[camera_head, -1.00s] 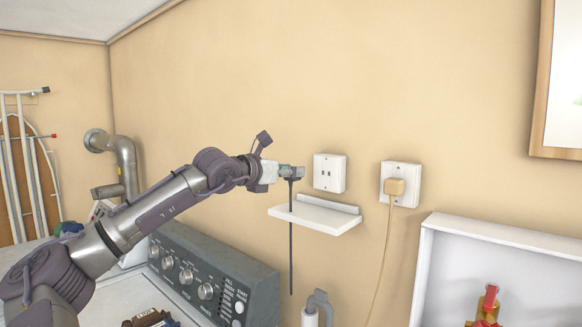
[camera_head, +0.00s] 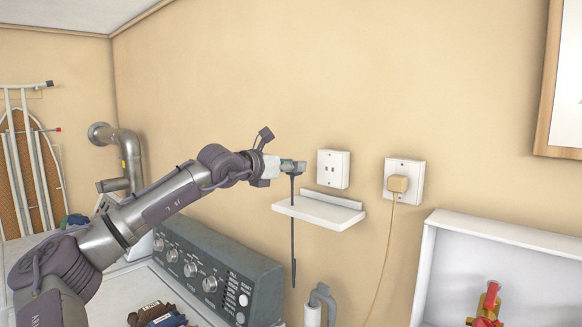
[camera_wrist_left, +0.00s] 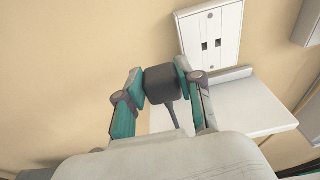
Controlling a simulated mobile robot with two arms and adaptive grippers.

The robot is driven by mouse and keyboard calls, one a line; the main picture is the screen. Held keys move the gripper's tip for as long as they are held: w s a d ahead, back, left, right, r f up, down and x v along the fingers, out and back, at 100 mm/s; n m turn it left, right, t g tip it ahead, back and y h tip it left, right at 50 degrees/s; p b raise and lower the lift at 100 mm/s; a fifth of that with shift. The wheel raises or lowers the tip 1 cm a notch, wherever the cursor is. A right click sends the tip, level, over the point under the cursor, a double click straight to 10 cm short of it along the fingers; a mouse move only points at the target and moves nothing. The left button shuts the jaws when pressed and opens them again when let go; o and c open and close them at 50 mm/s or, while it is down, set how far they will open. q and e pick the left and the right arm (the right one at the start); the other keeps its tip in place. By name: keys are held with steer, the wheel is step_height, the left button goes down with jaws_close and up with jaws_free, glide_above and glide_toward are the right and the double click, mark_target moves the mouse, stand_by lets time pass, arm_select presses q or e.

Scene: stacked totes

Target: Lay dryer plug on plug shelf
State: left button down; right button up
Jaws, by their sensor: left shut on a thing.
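My left gripper (camera_head: 292,166) is shut on the dark grey dryer plug (camera_wrist_left: 163,85), whose body sits between the two fingers in the left wrist view. The plug's dark cord (camera_head: 293,235) hangs straight down below the gripper, in front of the wall. The white plug shelf (camera_head: 322,213) is fixed to the wall; it also shows in the left wrist view (camera_wrist_left: 240,108). The gripper and plug are above the shelf's left end in the head view. A gap to the shelf's surface cannot be judged exactly. My right gripper is not in view.
A white outlet (camera_head: 333,169) with empty slots is just above the shelf. A second outlet (camera_head: 418,172) holds a beige plug (camera_head: 397,184) with a hanging cord. The dryer control panel (camera_head: 215,275) is below left, and a white box (camera_head: 500,240) at the right.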

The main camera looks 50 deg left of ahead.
mark_target(290, 207)
arm_select(q)
steer(key=shift+f, duration=0.15)
steer(key=shift+f+b, duration=3.65)
steer(key=shift+b, duration=0.1)
steer(key=c, duration=0.7)
jaws_free()
steer(key=shift+o, duration=0.2)
steer(key=shift+s, duration=0.1)
steer(key=shift+s+d+r, duration=0.15)
steer(key=shift+s+r, duration=0.05)
steer(key=shift+s, duration=0.55)
steer(key=s+d+r, duration=0.1)
steer(key=s, duration=0.9)
steer(key=shift+r, duration=0.15)
